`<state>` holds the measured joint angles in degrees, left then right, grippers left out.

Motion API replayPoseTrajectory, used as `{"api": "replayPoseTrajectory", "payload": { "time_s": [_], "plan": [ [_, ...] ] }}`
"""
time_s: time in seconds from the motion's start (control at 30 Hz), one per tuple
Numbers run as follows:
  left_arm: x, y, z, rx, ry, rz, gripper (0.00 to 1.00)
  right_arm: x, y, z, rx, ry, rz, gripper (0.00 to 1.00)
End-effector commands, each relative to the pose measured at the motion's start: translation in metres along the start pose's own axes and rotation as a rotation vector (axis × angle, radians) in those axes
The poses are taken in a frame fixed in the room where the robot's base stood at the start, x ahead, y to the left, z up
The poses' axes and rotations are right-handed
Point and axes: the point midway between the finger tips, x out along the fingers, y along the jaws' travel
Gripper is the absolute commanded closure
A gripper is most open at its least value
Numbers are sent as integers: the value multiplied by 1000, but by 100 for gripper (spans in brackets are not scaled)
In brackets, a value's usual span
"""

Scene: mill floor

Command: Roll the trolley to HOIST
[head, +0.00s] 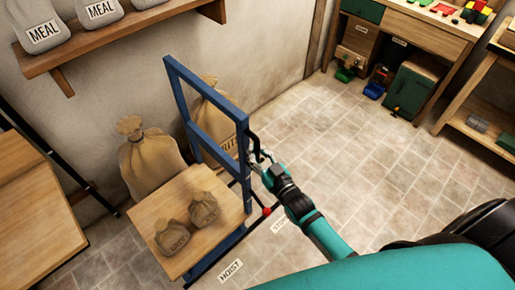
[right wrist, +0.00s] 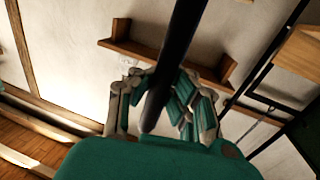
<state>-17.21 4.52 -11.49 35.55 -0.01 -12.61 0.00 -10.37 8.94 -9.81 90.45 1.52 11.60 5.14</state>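The trolley has a blue upright frame (head: 178,100) and a wooden deck (head: 160,212). Two small sacks, one on the left (head: 172,237) and one on the right (head: 203,208), sit on the deck. My right gripper (head: 258,155) is at the right side of the frame, by a dark handle. In the right wrist view its fingers (right wrist: 165,95) lie on both sides of the dark handle (right wrist: 172,75) and look closed on it. A HOIST label (head: 230,271) lies on the floor just right of the trolley. My left gripper is not in view.
Large sacks stand by the wall, one left (head: 150,160) and one behind the frame (head: 212,112). A wooden table (head: 35,215) is at left. A workbench (head: 415,25) and green cabinet (head: 411,92) are at back right. The tiled floor (head: 345,145) between is open.

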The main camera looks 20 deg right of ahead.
Motion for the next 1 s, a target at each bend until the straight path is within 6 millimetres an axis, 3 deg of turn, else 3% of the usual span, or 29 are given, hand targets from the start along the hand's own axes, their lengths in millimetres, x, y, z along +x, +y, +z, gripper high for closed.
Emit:
{"api": "replayPoseTrajectory", "payload": {
  "time_s": [0.03, 0.3, 0.6, 0.87, 1.0],
  "plan": [
    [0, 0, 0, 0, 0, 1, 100, -4, -2, 8, 2, -16, -2, 100],
    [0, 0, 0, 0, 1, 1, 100, -4, -4, 8, 3, -17, -5, 100],
    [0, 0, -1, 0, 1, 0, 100, -3, -4, 6, 4, -11, -5, 60],
    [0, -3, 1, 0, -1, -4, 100, -3, -3, 4, 3, -7, -3, 60],
    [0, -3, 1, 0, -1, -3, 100, -13, -3, 4, 3, -8, -3, 60]
  ]
}}
